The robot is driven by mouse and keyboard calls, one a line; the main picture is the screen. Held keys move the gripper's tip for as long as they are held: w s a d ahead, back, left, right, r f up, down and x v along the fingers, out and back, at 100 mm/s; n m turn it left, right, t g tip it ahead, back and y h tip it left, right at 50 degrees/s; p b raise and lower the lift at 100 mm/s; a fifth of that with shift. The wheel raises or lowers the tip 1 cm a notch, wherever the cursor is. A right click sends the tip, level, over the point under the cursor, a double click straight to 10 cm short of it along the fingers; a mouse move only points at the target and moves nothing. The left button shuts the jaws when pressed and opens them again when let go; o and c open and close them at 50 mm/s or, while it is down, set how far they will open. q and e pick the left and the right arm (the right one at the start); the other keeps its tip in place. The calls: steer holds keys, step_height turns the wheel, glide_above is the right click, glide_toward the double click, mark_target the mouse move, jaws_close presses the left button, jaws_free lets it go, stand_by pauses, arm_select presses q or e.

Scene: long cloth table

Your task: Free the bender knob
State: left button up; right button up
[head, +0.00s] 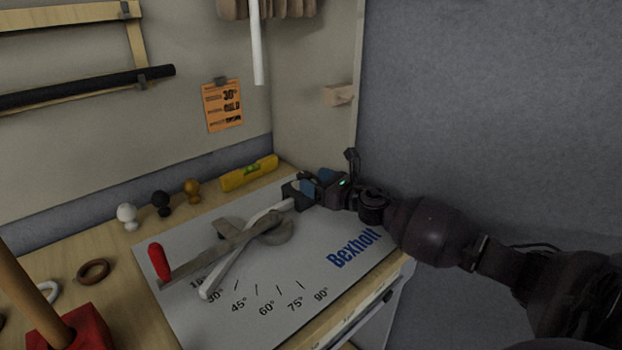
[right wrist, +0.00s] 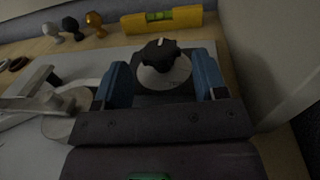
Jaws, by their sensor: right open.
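The bender's black knob (right wrist: 160,52) with a white mark stands on a round grey base in the right wrist view. My right gripper (right wrist: 163,68) is open, its blue fingers on either side of the knob with gaps visible. In the head view my right gripper (head: 298,190) is at the far right of the bender plate (head: 205,325) and hides the knob. The bender's grey arm (head: 230,243) ends in a red handle (head: 159,262). A white tube (head: 225,270) lies across the bender. My left gripper is not in view.
A yellow spirit level (head: 249,173) lies behind the plate. White, black (head: 161,203) and orange ball knobs stand left of it. Brown (head: 93,270) and white rings and a red block (head: 78,325) with a wooden post are at left. A side panel (head: 315,120) rises behind the gripper.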

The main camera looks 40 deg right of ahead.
steer(key=v, duration=0.7)
steer(key=shift+s, duration=0.1)
steer(key=shift+s+d, duration=0.15)
steer(key=shift+s, duration=0.5)
